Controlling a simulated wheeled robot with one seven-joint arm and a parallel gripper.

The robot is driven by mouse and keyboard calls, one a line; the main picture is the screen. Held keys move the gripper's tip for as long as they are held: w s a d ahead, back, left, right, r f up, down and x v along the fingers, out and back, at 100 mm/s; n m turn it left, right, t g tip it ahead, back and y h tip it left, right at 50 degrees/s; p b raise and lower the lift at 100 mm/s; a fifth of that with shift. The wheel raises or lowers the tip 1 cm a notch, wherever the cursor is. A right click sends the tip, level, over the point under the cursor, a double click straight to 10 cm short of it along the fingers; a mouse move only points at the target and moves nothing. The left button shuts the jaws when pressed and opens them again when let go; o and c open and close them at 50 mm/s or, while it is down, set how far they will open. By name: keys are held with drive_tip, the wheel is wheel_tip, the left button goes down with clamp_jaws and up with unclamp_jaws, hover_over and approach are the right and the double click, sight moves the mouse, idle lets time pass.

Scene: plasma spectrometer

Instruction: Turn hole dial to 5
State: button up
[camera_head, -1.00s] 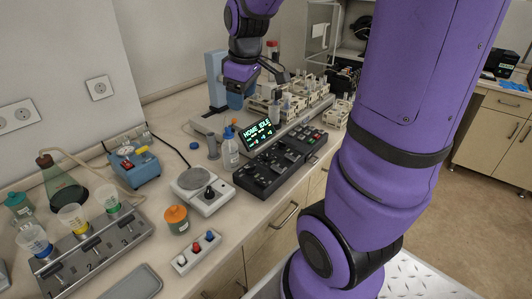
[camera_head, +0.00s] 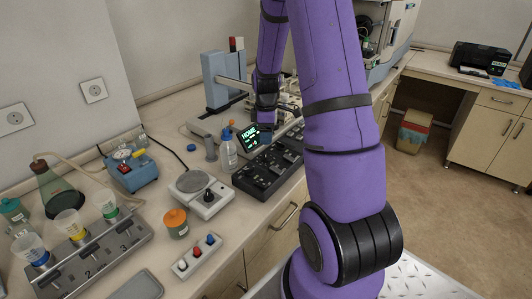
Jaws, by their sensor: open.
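The black control panel (camera_head: 258,176) lies along the bench's front edge, with several small dark controls on top. I cannot make out which of them is the hole dial, and no numbers can be read. A small screen (camera_head: 248,138) with green text stands behind it, partly covered by my arm. My gripper (camera_head: 266,118) points down beside the screen, near the panel's far end. It is open; its fingertips are small and dark, and I cannot tell whether they touch anything.
A wash bottle (camera_head: 228,150) stands close left of the panel. A white plate device (camera_head: 203,195) with a black knob sits nearer. An orange-capped jar (camera_head: 175,222), a button box (camera_head: 197,256) and a cup rack (camera_head: 85,258) fill the front left. My arm hides the bench's right part.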

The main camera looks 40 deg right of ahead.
sight(266, 155)
wheel_tip(266, 155, down, 8)
drive_tip(key=shift+f, duration=0.1)
drive_tip(key=shift+c, duration=0.2)
drive_tip(key=c, duration=0.9)
